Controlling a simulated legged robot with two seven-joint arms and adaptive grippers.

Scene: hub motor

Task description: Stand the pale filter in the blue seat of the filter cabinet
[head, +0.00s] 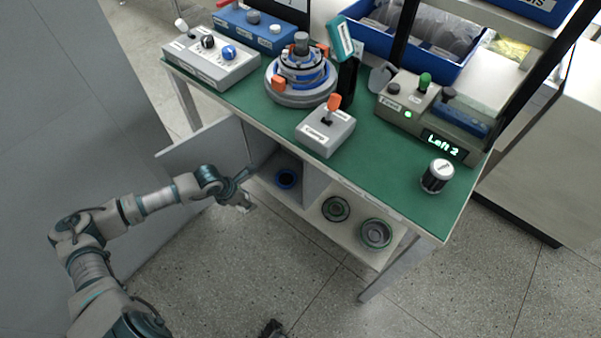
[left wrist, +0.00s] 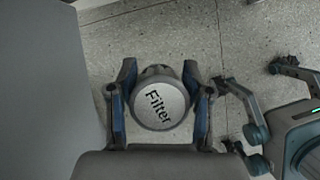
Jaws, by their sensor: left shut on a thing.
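The pale filter (left wrist: 160,107) shows in the left wrist view as a round, light grey top with the dark word "Filter". My left gripper (left wrist: 159,72) is shut on it, with one finger on each side. In the head view my left gripper (head: 243,201) is low in front of the cabinet, outside its left opening. The blue seat (head: 287,179) is a blue ring on the cabinet floor, to the right of the gripper and apart from it. A dark tip at the bottom edge of the head view may be my right gripper (head: 272,328); its fingers are unclear.
A grey door (head: 205,150) stands open left of the compartment. The green tabletop (head: 375,150) above carries control boxes and a motor assembly (head: 301,75). The floor in front is clear.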

